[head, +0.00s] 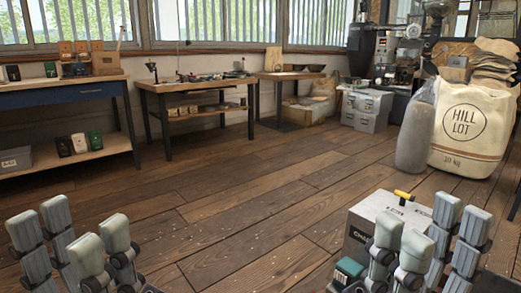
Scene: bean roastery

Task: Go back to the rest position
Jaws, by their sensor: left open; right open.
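My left gripper (75,238) is at the lower left of the head view, its fingers spread open and empty above the wooden floor. My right gripper (428,243) is at the lower right, also open, with nothing seen between its fingers. Its fingers overlap part of a grey box (362,232) in the picture; I cannot tell how far apart the two are. Both grippers point up and away from the frame's lower edge.
The wooden floor (240,200) ahead is clear. A dark-blue bench (60,98) stands left, a small worktable (190,87) and a low table (290,75) at the back. A large HILL LOT sack (470,130), a grey sack (415,137) and stacked grey bins (366,108) stand right.

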